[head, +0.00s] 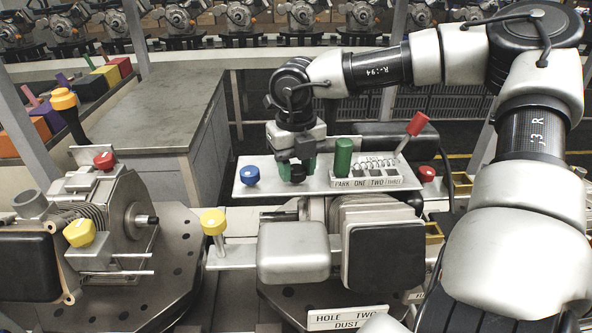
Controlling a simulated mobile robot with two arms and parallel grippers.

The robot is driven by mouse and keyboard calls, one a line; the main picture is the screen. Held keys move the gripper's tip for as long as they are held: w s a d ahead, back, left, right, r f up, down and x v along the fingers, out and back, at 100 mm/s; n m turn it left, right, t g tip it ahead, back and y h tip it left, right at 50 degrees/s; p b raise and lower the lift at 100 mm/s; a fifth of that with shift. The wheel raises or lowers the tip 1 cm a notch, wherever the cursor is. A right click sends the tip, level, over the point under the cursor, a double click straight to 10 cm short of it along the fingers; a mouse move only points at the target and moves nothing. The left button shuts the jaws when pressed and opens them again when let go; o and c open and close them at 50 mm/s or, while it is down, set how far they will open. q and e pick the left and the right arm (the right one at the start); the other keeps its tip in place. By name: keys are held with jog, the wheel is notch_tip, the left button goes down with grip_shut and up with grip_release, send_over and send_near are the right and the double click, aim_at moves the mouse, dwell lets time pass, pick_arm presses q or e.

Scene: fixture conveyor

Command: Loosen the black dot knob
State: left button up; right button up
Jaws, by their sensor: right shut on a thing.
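My right gripper (298,167) reaches down from above onto a light grey plate (270,163) behind the grey machine. Its green-sided fingers are shut around a small black knob (298,174). Fingers and wrist hide most of this knob, and I cannot see a dot on it. A blue knob (250,175) stands on the plate to the left of the gripper. A green cylinder (343,156) stands upright just to the right. My left gripper is not in view.
A label strip (368,183) reads PARK ONE TWO THREE, beside a spring and a red-tipped lever (417,124). A red knob (427,173) is at the right. A yellow knob (213,220) stands at front left. A second machine (95,205) is at the left.

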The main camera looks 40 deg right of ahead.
aim_at(296, 168)
jog(key=n+b, duration=0.3)
jog(key=shift+f, duration=0.2)
jog(key=shift+r+n+b, duration=0.1)
jog(key=shift+n+b, duration=0.75)
jog(key=shift+n, duration=0.25)
jog(key=n+b, duration=0.1)
jog(key=n, duration=0.1)
jog(key=shift+n, duration=0.3)
jog(key=n+b, duration=0.1)
jog(key=n, duration=0.3)
jog(key=shift+r, duration=0.15)
jog(key=shift+r+n, duration=0.1)
jog(key=shift+n, duration=2.4)
jog(key=o, duration=0.9)
jog(key=shift+o, duration=0.2)
notch_tip(296, 168, up, 11)
jog(key=b, duration=0.1)
